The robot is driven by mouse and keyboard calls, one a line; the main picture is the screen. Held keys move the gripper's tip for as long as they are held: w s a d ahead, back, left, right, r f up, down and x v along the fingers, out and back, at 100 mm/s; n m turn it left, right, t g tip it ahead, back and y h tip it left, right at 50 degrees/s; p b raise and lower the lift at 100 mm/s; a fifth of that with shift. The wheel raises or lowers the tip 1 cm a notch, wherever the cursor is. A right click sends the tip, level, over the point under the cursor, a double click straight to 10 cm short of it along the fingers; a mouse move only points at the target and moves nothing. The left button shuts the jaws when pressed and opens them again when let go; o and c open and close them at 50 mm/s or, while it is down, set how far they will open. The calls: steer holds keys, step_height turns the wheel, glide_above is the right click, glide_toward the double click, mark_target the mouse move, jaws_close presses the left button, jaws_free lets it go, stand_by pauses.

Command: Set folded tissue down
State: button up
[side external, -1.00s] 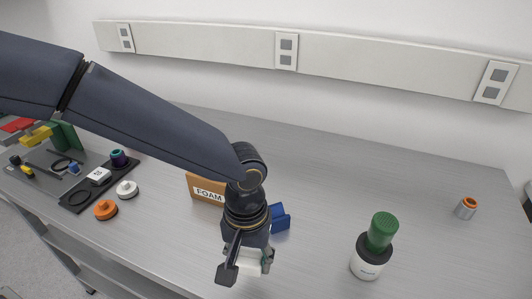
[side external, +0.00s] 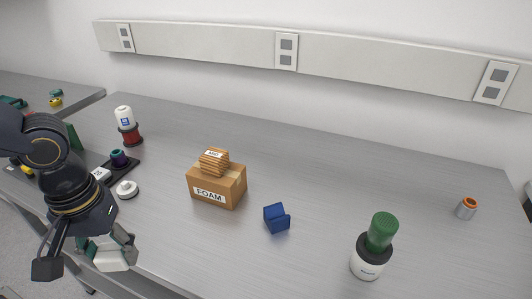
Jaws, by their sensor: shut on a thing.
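My gripper (side external: 106,244) is at the lower left of the side external view, near the front edge of the table. It is shut on a white folded tissue (side external: 112,260), which hangs below the fingers. The fingers hide the upper part of the tissue. I cannot tell how far above any surface it is.
A FOAM box (side external: 234,187) with a ribbed tan block (side external: 214,161) on top stands mid-table. Right of it are a blue block (side external: 277,218) and a green-topped bottle (side external: 369,259). A white knob (side external: 127,189) and a red-based bottle (side external: 125,117) stand left. The table's middle back is clear.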

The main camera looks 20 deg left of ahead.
steer(key=a+n, duration=0.3)
steer(key=a, duration=0.3)
glide_above(167, 238)
steer(key=f, duration=0.8)
steer(key=shift+s+f, duration=0.25)
steer(key=shift+s, duration=0.05)
steer(key=shift+w+f, duration=0.15)
steer(key=shift+f, duration=0.8)
steer(key=shift+w+f, duration=0.1)
steer(key=shift+f, duration=0.8)
steer(key=shift+f, duration=0.15)
steer(key=o, duration=0.7)
steer(key=shift+o, duration=0.2)
